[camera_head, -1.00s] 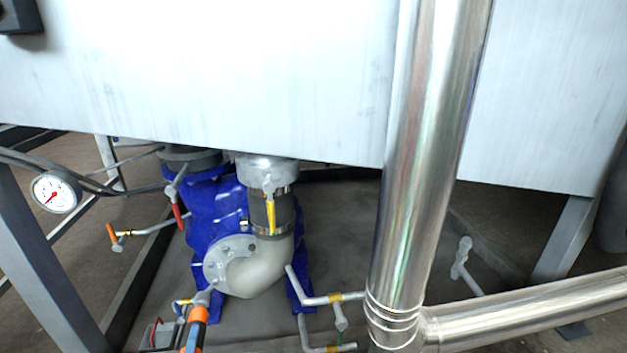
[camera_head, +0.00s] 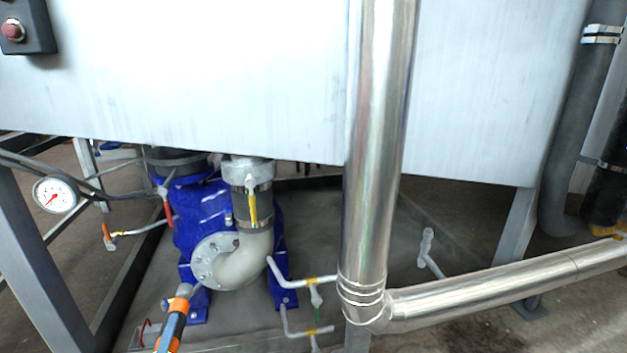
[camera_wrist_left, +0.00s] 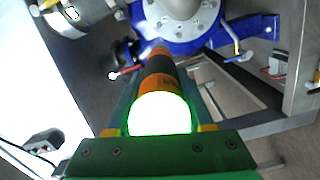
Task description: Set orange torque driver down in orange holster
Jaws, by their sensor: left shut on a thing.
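The orange torque driver (camera_head: 172,328), orange with a dark side and a grey tip, stands tilted at the bottom edge of the head view, in front of the blue pump. In the left wrist view the driver (camera_wrist_left: 160,88) points away from the camera, with orange and black bands and a glaring white near end. My left gripper (camera_wrist_left: 162,100) is shut on it, with a finger along each side. The gripper itself is hardly seen in the head view. I cannot make out an orange holster in either view. My right gripper is in neither view.
A blue pump (camera_head: 203,215) with a pale elbow stands under a large grey tank (camera_head: 250,80). A shiny vertical pipe (camera_head: 375,150) joins a horizontal one (camera_head: 500,290) at right. A pressure gauge (camera_head: 55,195) and a red button box (camera_head: 27,30) are at left.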

